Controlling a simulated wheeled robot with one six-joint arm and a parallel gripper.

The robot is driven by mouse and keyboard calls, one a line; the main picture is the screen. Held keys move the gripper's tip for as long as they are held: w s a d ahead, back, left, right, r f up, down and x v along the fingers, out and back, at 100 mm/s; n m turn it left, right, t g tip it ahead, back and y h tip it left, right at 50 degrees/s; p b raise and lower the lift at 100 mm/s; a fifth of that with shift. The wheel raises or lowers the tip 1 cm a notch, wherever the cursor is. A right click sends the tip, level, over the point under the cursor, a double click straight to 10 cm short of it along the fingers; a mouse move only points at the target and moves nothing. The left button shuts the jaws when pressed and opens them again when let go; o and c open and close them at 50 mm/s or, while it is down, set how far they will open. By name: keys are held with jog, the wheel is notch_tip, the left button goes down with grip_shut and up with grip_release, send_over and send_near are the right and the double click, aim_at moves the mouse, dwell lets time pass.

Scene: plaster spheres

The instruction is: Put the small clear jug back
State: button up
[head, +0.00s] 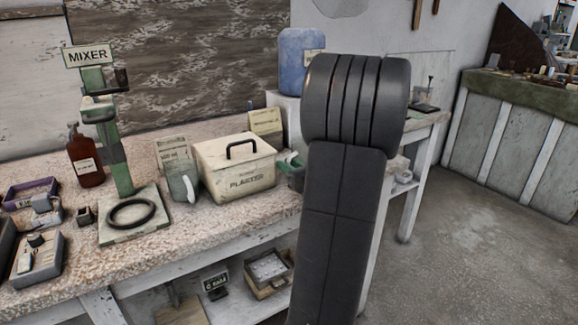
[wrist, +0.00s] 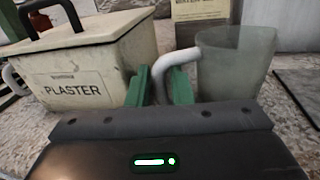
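A translucent grey-green jug (wrist: 237,62) with a white handle (wrist: 165,70) is in the wrist view, to the right of the plaster box. My gripper (wrist: 164,80) has one green finger on each side of the handle, with hardly any gap, and looks shut on it. The jug's base is hidden behind the gripper body, so I cannot tell whether it touches the bench. In the head view my arm covers most of this place; only some green and white shows beside the box. A similar jug (head: 180,183) with a white handle stands left of the box.
The lidded plaster box (head: 237,172) is close to my gripper's left. A card (head: 265,122) and a blue container (head: 298,62) stand behind. The mixer stand (head: 128,220), a brown bottle (head: 85,160) and small trays (head: 38,255) occupy the bench's left part.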

jog(key=shift+o, duration=0.9)
jog(key=shift+r, duration=0.1)
jog(key=shift+r, duration=0.2)
jog(key=p+v, duration=0.1)
jog(key=v, duration=1.1)
jog(key=shift+p, duration=0.3)
